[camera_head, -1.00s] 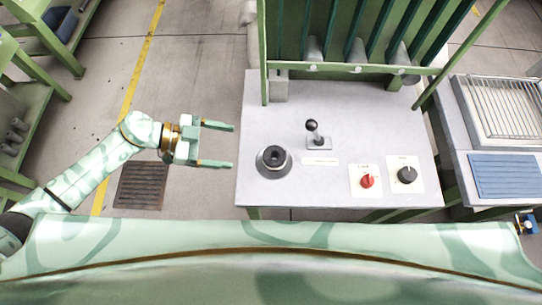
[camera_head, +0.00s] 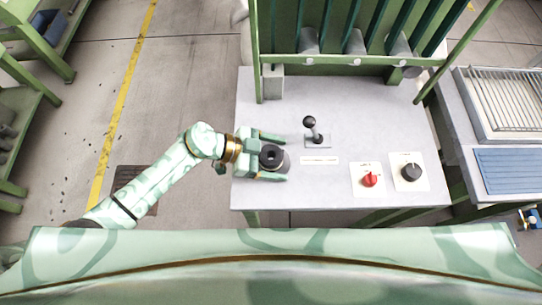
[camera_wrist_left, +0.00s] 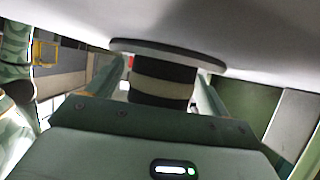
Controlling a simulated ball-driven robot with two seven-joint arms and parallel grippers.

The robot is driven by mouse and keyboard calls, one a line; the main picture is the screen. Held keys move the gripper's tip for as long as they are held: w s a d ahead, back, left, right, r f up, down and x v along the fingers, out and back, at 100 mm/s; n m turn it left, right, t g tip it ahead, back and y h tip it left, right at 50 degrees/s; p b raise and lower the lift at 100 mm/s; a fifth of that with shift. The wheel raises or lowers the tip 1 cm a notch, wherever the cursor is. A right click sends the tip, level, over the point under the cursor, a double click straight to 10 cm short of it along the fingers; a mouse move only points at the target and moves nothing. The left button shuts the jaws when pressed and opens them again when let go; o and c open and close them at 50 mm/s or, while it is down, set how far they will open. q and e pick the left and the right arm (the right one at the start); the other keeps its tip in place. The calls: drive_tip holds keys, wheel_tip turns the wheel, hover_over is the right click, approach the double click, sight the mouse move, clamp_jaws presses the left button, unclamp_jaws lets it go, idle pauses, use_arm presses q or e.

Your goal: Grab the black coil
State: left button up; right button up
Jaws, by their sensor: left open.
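The black coil (camera_head: 272,155) is a short dark cylinder with a centre hole, standing upright on a wider round base at the left side of the grey tabletop (camera_head: 300,190). My left gripper (camera_head: 283,158) is open, with one finger on the far side of the coil and one on the near side. The coil is between the fingers, and they do not look closed on it. In the left wrist view the coil (camera_wrist_left: 163,80) appears inverted, a dark body with a pale band, between the two fingers. My right gripper is not in view.
A black-knobbed lever (camera_head: 312,128) stands right of the coil. A red knob (camera_head: 369,180) and a black knob (camera_head: 410,172) sit at the right front. A green frame (camera_head: 350,62) rises at the back. The tabletop between coil and knobs is mostly clear.

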use_arm(q)
drive_tip(key=shift+d+f, duration=0.1)
drive_tip(key=shift+d, duration=0.2)
drive_tip(key=c, duration=1.1)
